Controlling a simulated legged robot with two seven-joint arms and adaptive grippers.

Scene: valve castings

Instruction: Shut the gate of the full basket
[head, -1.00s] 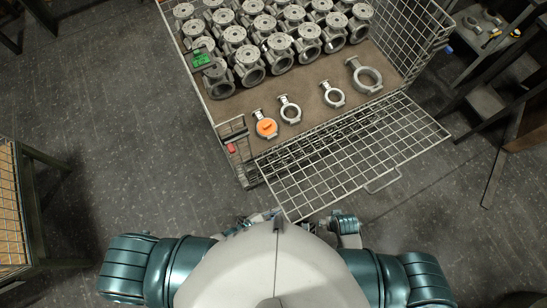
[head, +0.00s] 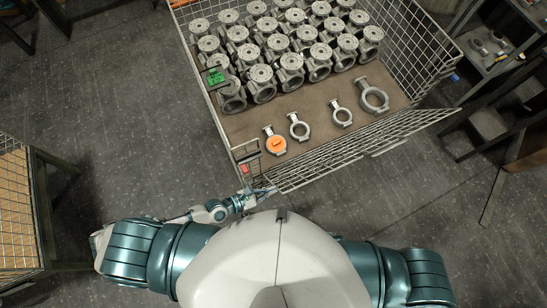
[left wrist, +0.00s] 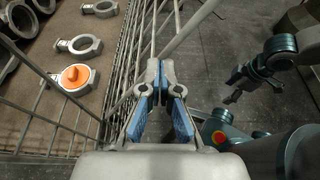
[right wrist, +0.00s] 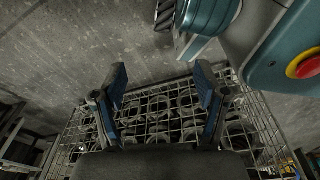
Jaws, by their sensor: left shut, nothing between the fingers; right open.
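The wire basket (head: 428,48) in the head view holds rows of grey valve castings (head: 262,74) and several ring-shaped bodies. Its mesh gate (head: 350,150) stands raised along the near side, leaning outward at its right end. My left gripper (head: 263,192) is at the gate's near left corner; in the left wrist view (left wrist: 158,88) its fingers are shut with nothing between them, beside the wire bars. Whether they touch the wire is unclear. My right gripper (right wrist: 160,98) is open and empty in the right wrist view, with mesh and castings beyond it. My body hides it in the head view.
Another mesh container (head: 15,200) stands at far left, dark shelving (head: 480,120) at right. Floor to the left is clear.

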